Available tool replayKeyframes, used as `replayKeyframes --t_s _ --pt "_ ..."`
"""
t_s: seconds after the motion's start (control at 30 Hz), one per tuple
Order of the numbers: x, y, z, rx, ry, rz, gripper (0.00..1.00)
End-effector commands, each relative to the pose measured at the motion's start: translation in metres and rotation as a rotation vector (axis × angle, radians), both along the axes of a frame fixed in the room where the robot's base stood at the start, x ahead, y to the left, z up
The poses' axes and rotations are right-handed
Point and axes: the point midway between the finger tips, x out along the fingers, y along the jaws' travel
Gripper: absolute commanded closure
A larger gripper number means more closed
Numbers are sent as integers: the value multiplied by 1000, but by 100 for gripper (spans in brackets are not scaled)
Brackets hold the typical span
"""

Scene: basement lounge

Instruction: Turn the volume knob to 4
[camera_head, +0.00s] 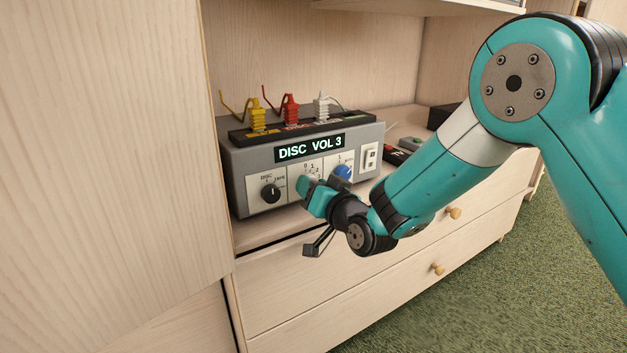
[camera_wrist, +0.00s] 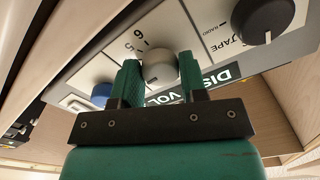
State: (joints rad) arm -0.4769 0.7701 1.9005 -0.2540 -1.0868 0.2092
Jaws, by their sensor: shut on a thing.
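The grey stereo unit (camera_head: 240,150) stands on the cabinet shelf, and its display (camera_head: 310,148) reads "DISC VOL 3". In the wrist view the round grey volume knob (camera_wrist: 160,66) sits between the two green fingers of my gripper (camera_wrist: 160,78), which is shut on it. Some scale numbers show beside the knob. In the head view my gripper (camera_head: 303,187) is at the middle panel of the unit's front and hides the knob there. Part of that panel's scale shows above the fingers.
A blue knob (camera_head: 343,172) is close on the right. Yellow (camera_head: 257,118), red (camera_head: 290,110) and white (camera_head: 321,106) plugs stand on top. Drawers (camera_head: 330,290) lie below.

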Motion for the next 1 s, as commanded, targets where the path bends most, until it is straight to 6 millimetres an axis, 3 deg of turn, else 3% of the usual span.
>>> replayKeyframes --t_s 0.5,1.0 --pt "0 0 4 363 247 -1 84" --pt "0 0 1 504 340 -1 84"
